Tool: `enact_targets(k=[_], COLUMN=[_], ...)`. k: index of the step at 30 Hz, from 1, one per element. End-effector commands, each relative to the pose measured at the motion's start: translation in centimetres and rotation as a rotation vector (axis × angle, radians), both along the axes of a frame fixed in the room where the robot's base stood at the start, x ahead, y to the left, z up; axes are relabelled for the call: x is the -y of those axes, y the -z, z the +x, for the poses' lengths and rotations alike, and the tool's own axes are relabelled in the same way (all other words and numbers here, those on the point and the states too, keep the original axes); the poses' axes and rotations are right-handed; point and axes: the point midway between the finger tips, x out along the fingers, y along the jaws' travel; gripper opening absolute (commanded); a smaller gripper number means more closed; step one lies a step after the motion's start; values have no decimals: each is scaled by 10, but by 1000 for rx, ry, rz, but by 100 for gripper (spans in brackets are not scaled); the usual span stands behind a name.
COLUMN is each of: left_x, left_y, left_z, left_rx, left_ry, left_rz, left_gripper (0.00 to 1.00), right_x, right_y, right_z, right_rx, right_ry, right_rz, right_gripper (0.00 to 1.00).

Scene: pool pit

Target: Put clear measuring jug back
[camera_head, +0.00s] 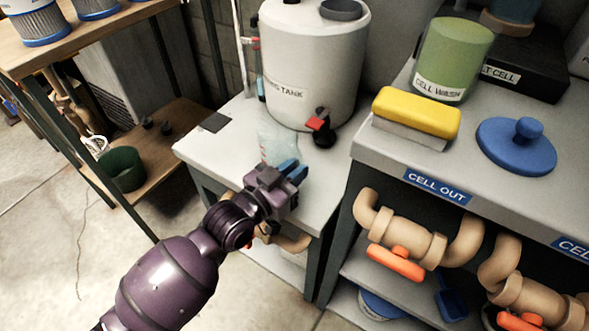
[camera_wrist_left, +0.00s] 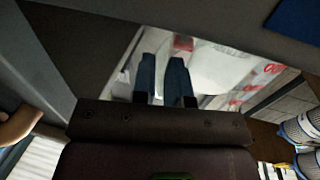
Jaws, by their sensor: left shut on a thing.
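The clear measuring jug (camera_head: 275,140) is a pale, see-through shape over the low grey bench, just in front of the white tank. My left gripper (camera_head: 291,168) has blue fingers and is shut on the jug from the near side. The fingers and wrist hide the lower part of the jug, so I cannot tell whether its base touches the bench. In the left wrist view the two blue fingers (camera_wrist_left: 162,62) lie close together, and the jug is hard to make out between them. My right gripper is not in view.
The white tank (camera_head: 300,60) with a red-handled tap (camera_head: 320,122) stands behind the jug. The bench (camera_head: 215,150) is clear at left except for a dark flat square (camera_head: 214,122). A higher counter (camera_head: 400,150) at right holds a yellow sponge (camera_head: 417,110), a green container (camera_head: 452,60) and a blue lid (camera_head: 516,148).

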Motion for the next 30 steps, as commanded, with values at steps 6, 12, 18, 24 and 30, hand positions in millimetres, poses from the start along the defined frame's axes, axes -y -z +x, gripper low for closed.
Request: enact_targets(k=[6, 12, 18, 24, 30], left_x=[0, 0, 0, -5, -28], left_y=[4, 4, 4, -1, -3], left_z=[0, 0, 0, -4, -25], left_rx=[0, -1, -1, 1, 4], left_ry=[0, 0, 0, -1, -1], left_rz=[0, 1, 1, 2, 5], left_gripper=[0, 39, 39, 39, 39], right_x=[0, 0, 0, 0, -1], right_y=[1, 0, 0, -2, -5], right_z=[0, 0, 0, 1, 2], right_rx=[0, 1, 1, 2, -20], right_ry=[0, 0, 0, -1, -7], right_rz=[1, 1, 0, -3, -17], right_gripper=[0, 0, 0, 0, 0])
